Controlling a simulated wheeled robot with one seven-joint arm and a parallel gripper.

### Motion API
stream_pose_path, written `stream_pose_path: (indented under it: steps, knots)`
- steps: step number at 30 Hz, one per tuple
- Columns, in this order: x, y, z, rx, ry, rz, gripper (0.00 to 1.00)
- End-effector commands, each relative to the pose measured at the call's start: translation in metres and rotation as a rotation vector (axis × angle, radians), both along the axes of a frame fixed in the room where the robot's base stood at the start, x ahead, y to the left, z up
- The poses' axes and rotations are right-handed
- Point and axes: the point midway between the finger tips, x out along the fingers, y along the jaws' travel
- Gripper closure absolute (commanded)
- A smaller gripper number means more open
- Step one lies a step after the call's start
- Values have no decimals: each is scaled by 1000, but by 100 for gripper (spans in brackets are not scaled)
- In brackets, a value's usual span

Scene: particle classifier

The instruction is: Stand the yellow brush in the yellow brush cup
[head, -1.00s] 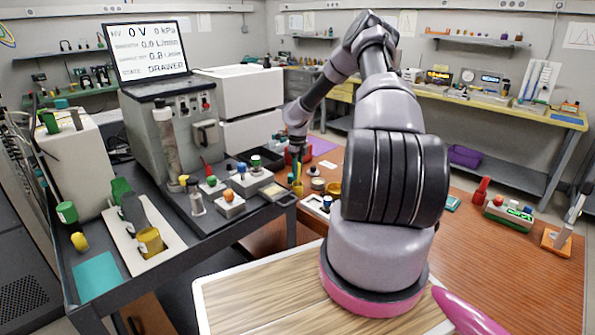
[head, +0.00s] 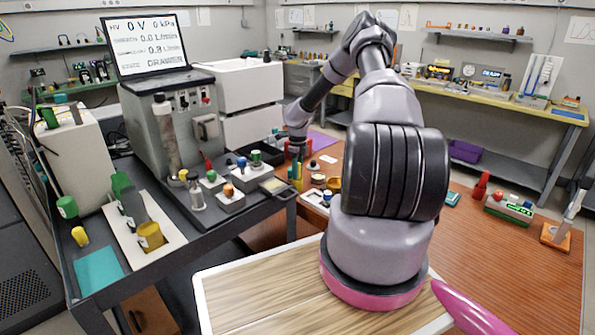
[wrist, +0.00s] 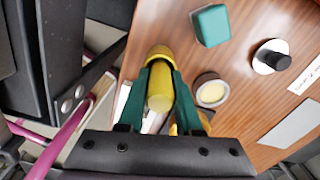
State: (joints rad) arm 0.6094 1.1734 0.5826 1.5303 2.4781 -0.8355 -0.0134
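My gripper (head: 297,160) reaches down over the wooden table, beyond the dark cart. In the wrist view, its teal fingers (wrist: 162,72) close around a yellow cylinder that appears to be the yellow brush (wrist: 160,98). The brush also shows under the gripper in the head view (head: 298,181). A wider yellow part (wrist: 158,54) shows at its far end; I cannot tell whether this is brush or cup. A yellow round container (head: 333,184), possibly the yellow brush cup, stands to the right of the gripper. Yellow also shows partly hidden behind the right finger.
In the wrist view, a pale-topped round container (wrist: 210,92), a teal block (wrist: 211,25) and a dark knob on a white disc (wrist: 271,58) lie near. The dark cart (head: 235,215) has several small devices.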

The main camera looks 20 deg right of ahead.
Motion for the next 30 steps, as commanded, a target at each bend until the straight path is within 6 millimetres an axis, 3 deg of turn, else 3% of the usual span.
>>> stream_pose_path:
  steps: [1, 3, 14, 30]
  knots:
    - [0, 0, 0, 0, 0, 0, 51]
    - [0, 0, 0, 0, 0, 0, 31]
    - [0, 0, 4, 0, -1, 0, 31]
    - [1, -1, 96, -1, -2, -1, 31]
